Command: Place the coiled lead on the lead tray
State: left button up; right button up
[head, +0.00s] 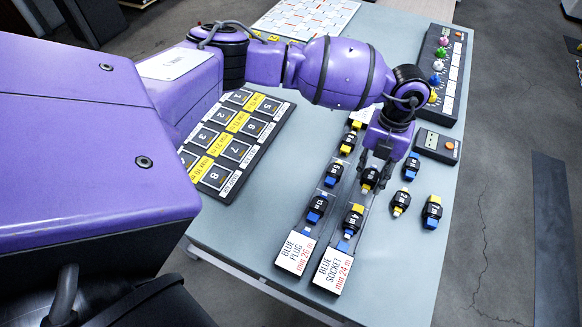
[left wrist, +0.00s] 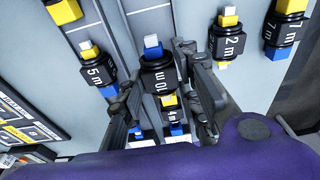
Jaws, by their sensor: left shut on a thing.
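My left gripper (head: 374,168) is shut on a black coiled lead (head: 369,178). In the left wrist view this lead (left wrist: 158,78) reads 10 m, has a white tip and sits between the two fingers (left wrist: 165,92). It is over the long tray marked BLUE SOCKET min 24 m (head: 333,275); I cannot tell whether it touches the tray. A yellow and blue 4 m lead (head: 354,217) lies on that tray nearer its label. The tray marked BLUE PLUG min 26 m (head: 296,256) runs beside it on the left and bears several leads. My right gripper is not in view.
Right of the trays, the 2 m lead (head: 400,202) and 7 m lead (head: 432,212) lie on the table, with another blue-ended lead (head: 412,166) behind. A small meter (head: 437,146) and a panel with coloured knobs (head: 445,75) stand farther back. A numbered board (head: 266,138) lies left.

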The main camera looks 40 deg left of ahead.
aim_at(373, 172)
pick_arm(q)
jog(key=shift+w+f, duration=0.3)
jog(key=shift+f, duration=1.45)
jog(key=shift+s, duration=0.1)
jog(key=shift+f, duration=0.2)
jog(key=o, duration=1.2)
jog(key=r, duration=0.4)
jog(key=w+r, duration=0.1)
jog(key=r, duration=0.7)
jog(key=shift+w+a+r, duration=0.15)
jog(key=shift+w+r, duration=0.05)
jog(key=shift+w, duration=0.2)
